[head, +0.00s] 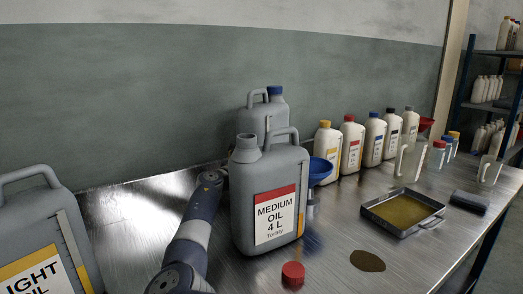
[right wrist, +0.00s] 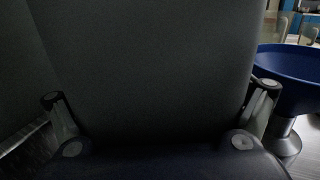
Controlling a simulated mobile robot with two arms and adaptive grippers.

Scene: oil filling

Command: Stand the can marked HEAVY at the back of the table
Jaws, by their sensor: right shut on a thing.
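A grey can with a blue cap (head: 275,91) is at the back near the wall, upright behind the MEDIUM OIL can (head: 244,185). Its label and base are hidden, so I cannot read its marking or tell if it touches the table. My right arm reaches behind the MEDIUM can from the left, and its gripper is hidden there. In the right wrist view my right gripper (right wrist: 160,103) is shut on a grey can (right wrist: 150,60), apparently this one, with a finger on each side. My left gripper is not in view.
A blue funnel (head: 320,171) is right of the cans. A red cap (head: 292,275) and an oil puddle (head: 367,261) lie in front. A LIGHT can (head: 40,225) stands left. Several white bottles (head: 351,145) line the back right, behind an oil tray (head: 372,207).

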